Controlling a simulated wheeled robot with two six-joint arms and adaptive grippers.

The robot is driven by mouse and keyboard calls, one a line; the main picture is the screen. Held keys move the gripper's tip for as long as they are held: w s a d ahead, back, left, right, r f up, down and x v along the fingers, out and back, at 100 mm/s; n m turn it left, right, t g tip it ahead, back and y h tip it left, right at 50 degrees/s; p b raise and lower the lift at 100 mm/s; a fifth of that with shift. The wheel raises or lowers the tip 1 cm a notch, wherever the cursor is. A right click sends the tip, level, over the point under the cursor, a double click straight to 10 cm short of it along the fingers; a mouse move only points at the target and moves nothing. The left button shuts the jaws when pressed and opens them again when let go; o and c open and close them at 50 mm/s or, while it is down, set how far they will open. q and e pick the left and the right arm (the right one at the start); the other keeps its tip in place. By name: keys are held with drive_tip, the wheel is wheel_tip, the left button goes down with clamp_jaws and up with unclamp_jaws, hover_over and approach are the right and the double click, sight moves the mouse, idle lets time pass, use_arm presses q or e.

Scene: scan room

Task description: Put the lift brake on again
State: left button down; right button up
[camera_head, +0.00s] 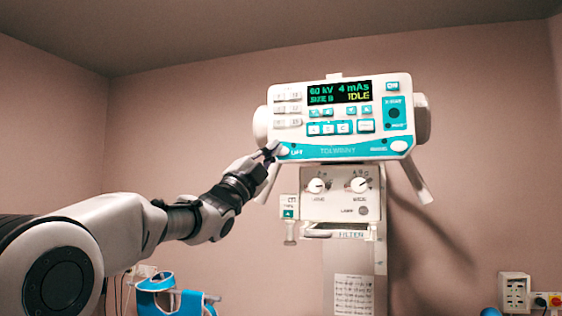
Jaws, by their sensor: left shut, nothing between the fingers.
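The white and teal control panel (340,149) of the scan unit stands high in the middle of the view. A round white button marked LIFT (283,151) is at its lower left corner. My left gripper (271,151) is shut and empty, with its fingertips at the left side of this button. I cannot tell whether they touch it. A small dark dot sits just above the button. The screen (340,92) reads 60 kV, 4 mAs and IDLE. My right gripper is not in view.
Below the panel is a box with two knobs (317,186) on a column. Side handles (418,182) slant down from the panel. A blue and white item (160,292) is at the lower left. A wall socket box (515,293) is at the lower right.

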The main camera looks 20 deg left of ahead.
use_arm(q)
drive_tip(key=shift+s+b, duration=0.8)
drive_tip(key=shift+s, duration=0.45)
